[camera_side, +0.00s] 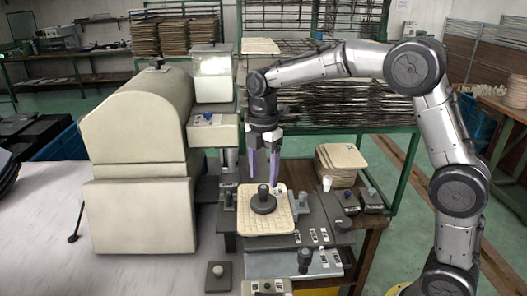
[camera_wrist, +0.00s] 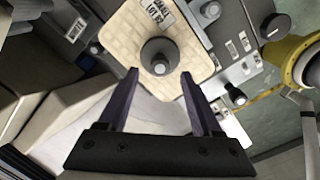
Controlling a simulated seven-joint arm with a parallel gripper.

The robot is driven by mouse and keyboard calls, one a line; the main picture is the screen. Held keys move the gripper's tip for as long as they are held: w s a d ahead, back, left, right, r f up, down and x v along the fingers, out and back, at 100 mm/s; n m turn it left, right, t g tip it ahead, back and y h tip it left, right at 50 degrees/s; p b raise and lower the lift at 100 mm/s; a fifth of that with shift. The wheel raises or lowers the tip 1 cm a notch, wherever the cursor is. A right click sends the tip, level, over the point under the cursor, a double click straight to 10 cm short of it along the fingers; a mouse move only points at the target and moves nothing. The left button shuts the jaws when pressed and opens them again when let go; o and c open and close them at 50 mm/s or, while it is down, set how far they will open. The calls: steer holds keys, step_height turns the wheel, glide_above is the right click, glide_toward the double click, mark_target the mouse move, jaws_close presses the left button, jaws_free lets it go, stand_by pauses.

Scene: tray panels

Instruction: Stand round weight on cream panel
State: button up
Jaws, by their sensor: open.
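The round weight (camera_side: 263,203) is a dark grey disc with a raised knob on top. It stands upright on the cream panel (camera_side: 246,222), near the panel's middle. In the wrist view the round weight (camera_wrist: 159,56) lies on the cream panel (camera_wrist: 115,38), just beyond my fingertips. My gripper (camera_side: 264,180) points down above the weight, its purple fingers apart and empty. In the wrist view my gripper (camera_wrist: 160,73) shows its two fingertips on either side of the weight's near edge, with no visible contact.
A stack of cream panels (camera_side: 338,163) stands behind to the right. A large beige machine (camera_side: 140,150) stands at the left. Dark blocks with knobs (camera_side: 345,200) sit right of the panel. A small knobbed block (camera_side: 218,276) lies in front.

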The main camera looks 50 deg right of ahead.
mark_target(263, 187)
step_height(263, 187, up, 7)
steer(key=s+r+m+t, duration=0.3)
steer(key=s+m, duration=0.5)
steer(key=s, duration=0.5)
steer(key=s+f+m+t, duration=0.2)
steer(key=s+f+m, duration=0.4)
steer(key=s+m, duration=0.4)
steer(key=s, duration=0.3)
steer(key=shift+s+d+f+t, duration=0.2)
steer(key=shift+s+d+t, duration=0.1)
steer(key=shift+s+d, duration=0.1)
